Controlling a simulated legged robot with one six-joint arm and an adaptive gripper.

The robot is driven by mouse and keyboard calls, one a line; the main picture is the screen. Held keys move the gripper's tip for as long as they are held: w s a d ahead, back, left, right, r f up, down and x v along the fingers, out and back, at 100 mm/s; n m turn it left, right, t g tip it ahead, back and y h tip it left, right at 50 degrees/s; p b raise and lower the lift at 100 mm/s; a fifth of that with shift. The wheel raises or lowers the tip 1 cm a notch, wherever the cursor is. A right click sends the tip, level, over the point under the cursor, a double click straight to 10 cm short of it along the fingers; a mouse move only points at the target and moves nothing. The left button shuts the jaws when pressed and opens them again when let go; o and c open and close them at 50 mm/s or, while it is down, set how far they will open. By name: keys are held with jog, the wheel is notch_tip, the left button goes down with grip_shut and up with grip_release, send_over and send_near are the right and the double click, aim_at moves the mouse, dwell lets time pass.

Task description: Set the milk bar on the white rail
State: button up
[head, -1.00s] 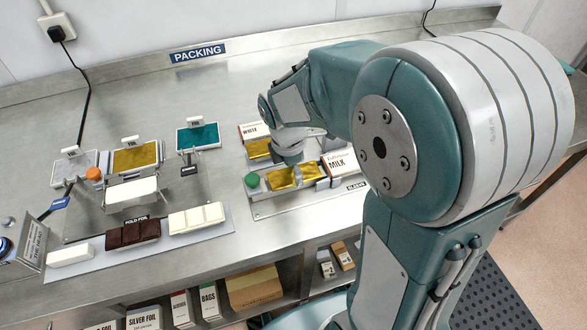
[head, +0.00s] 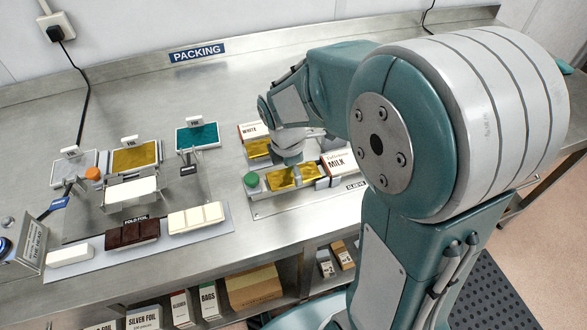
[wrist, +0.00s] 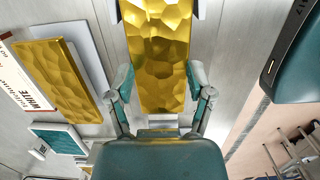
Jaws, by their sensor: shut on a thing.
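My gripper (wrist: 160,95) is shut on a gold foil-wrapped bar (wrist: 158,45), with one finger on each long side. In the head view the gold bar (head: 283,180) shows under my wrist, on or just above the front sleeve stand (head: 275,207), beside the box marked MILK (head: 338,162). I cannot tell whether it touches the stand. A second gold bar (head: 257,148) lies behind it next to the box marked WHITE (head: 251,131); it also shows at left in the wrist view (wrist: 55,75). No label shows on either bar. Much of the rail there is hidden by my arm.
A green knob (head: 250,180) stands at the left end of the front stand. Further left are a folding fixture with an orange knob (head: 93,174), foil trays (head: 135,157), and dark (head: 132,234) and cream (head: 196,217) bars on a board. Bare bench lies behind.

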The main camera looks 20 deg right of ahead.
dwell(0.3)
jog(key=o, duration=1.2)
jog(key=shift+o, duration=0.2)
notch_tip(320, 180, up, 12)
jog(key=a, duration=0.2)
jog(key=s+d+r+m+t+y, duration=0.1)
jog(key=s+m+t, duration=0.4)
jog(key=s+m, duration=0.9)
jog(key=d+r+m, duration=0.1)
jog(key=m, duration=0.3)
jog(key=shift+r+t, duration=0.2)
jog(key=shift+t, duration=0.1)
